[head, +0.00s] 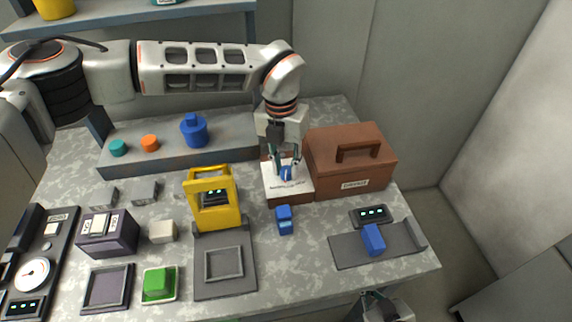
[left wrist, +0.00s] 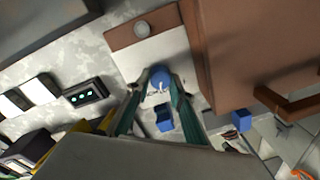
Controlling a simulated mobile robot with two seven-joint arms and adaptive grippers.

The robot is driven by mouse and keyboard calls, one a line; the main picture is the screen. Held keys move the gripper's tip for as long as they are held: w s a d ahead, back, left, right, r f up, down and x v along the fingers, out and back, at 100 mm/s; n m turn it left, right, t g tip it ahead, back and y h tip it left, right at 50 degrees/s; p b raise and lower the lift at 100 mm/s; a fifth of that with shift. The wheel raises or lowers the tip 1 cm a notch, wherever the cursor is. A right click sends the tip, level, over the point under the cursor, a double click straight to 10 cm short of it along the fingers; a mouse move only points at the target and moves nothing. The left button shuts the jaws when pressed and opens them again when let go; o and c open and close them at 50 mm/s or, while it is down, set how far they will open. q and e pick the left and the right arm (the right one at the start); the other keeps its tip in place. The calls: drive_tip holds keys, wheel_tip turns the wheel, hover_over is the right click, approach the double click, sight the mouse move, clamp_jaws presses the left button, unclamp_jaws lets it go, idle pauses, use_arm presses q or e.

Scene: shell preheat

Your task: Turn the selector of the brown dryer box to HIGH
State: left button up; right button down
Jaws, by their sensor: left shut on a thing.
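The brown dryer box (head: 330,165) stands at the back right of the table, with a handle on its lid and a small front label. Beside its left side is a brown block with a white top panel (head: 302,193) that carries the blue selector knob (left wrist: 159,77). My left gripper (head: 285,169) reaches down from above and is shut on the selector knob; its fingers lie on either side of it in the left wrist view. Panel markings are too small to read, so the setting cannot be told. My right gripper (head: 372,297) shows only partly at the bottom edge.
A yellow device (head: 215,215) stands left of the panel. A blue block (head: 284,220) lies in front of it, and another blue block (head: 373,240) rests on a grey tray (head: 345,254). A grey ledge (head: 165,163) with a blue bottle (head: 194,132) is behind.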

sight(284, 168)
use_arm(q)
drive_tip(key=m, duration=0.4)
drive_tip(key=shift+m, duration=0.3)
idle(0.4)
drive_tip(key=o, duration=1.1)
wheel_tip(284, 168, up, 12)
drive_tip(key=shift+w+a, duration=0.25)
